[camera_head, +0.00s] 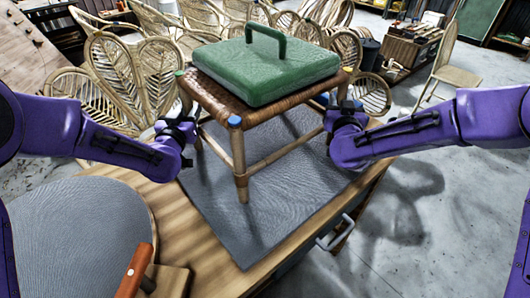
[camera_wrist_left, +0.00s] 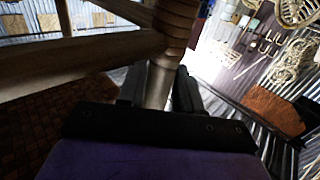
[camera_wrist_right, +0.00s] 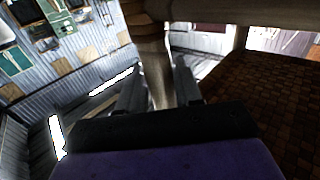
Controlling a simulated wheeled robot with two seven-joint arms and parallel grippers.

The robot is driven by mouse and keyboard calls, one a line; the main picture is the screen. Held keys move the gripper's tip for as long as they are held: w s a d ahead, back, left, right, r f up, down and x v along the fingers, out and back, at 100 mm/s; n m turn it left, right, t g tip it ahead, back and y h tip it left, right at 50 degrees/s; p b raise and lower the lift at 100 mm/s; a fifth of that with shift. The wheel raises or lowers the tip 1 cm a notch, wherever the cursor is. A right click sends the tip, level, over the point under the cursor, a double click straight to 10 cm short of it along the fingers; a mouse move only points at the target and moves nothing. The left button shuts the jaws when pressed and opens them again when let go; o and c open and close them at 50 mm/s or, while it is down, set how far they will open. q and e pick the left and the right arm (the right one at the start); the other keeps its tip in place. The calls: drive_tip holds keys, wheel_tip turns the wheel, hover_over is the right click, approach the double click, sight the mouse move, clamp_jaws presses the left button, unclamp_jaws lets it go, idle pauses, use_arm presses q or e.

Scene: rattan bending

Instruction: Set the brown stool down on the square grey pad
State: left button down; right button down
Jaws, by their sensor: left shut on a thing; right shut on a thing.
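The brown stool (camera_head: 240,150) has a woven seat and pale wooden legs with coloured caps. It is upright over the square grey pad (camera_head: 245,235) on the table; I cannot tell whether its feet touch the pad. A green case (camera_head: 265,72) with a handle lies on the seat. My left gripper (camera_head: 188,132) is shut on a stool leg at the left, which shows between its fingers in the left wrist view (camera_wrist_left: 160,85). My right gripper (camera_head: 332,118) is shut on a leg at the right, which also shows in the right wrist view (camera_wrist_right: 157,82).
A round grey pad (camera_head: 75,240) lies at the table's left. An orange-handled tool (camera_head: 134,270) is near the front edge. Several rattan chairs (camera_head: 125,70) stand behind the table. The floor (camera_head: 430,210) to the right is clear.

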use_arm(q)
drive_tip(key=shift+f+b, duration=0.3)
drive_tip(key=shift+f, duration=0.15)
use_arm(e)
drive_tip(key=shift+f, duration=0.45)
use_arm(q)
drive_tip(key=c, duration=0.8)
unclamp_jaws()
drive_tip(key=shift+r, duration=0.15)
use_arm(e)
drive_tip(key=c, duration=0.8)
unclamp_jaws()
drive_tip(key=shift+r, duration=0.15)
use_arm(q)
drive_tip(key=shift+o, duration=0.2)
drive_tip(key=shift+s, duration=0.15)
use_arm(e)
drive_tip(key=shift+o, duration=0.2)
drive_tip(key=shift+s, duration=0.15)
drive_tip(key=shift+s, duration=0.15)
use_arm(q)
drive_tip(key=s+a, duration=0.1)
drive_tip(key=s, duration=0.6)
drive_tip(key=shift+s, duration=0.15)
use_arm(e)
drive_tip(key=s+a, duration=0.1)
drive_tip(key=s, duration=1)
drive_tip(key=shift+s+a, duration=0.25)
drive_tip(key=shift+a, duration=0.15)
